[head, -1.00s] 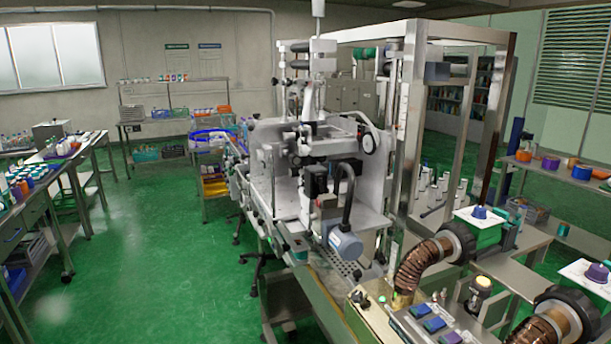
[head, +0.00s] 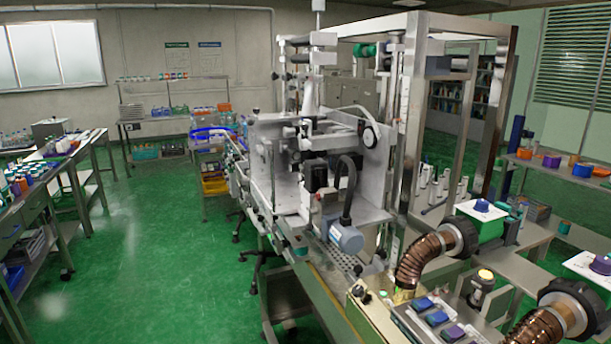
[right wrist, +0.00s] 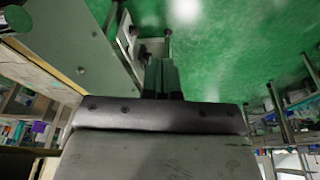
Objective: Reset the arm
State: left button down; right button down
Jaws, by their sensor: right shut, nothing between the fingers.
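The white and steel sleeve applicator (head: 377,209) stands in the middle of the head view, with a blue-grey motor (head: 345,238) on its front. Blue and purple buttons (head: 437,318) sit on a panel at its lower right. A lamp-like knob with a yellow top (head: 485,275) stands beside the panel. Neither gripper shows in the head view. In the right wrist view my right gripper (right wrist: 162,76) has its dark fingers together, with nothing seen between them. It points over the green floor beside a pale machine panel (right wrist: 75,45). My left gripper is not visible.
Ribbed brown hoses (head: 425,257) with black collars fill the lower right. A workbench with bottles (head: 35,180) stands at the left, and shelves (head: 175,112) stand at the back wall. The green floor (head: 150,250) between bench and machine is clear.

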notch_tip(320, 180, down, 16)
jog(key=s+b, duration=0.2)
jog(key=s+d+f+g+b, duration=0.2)
jog(key=s+d+f+b, duration=0.1)
jog(key=s+f, duration=1.4)
notch_tip(320, 180, down, 4)
jog(key=shift+f+b, duration=0.1)
jog(key=shift+b, duration=0.55)
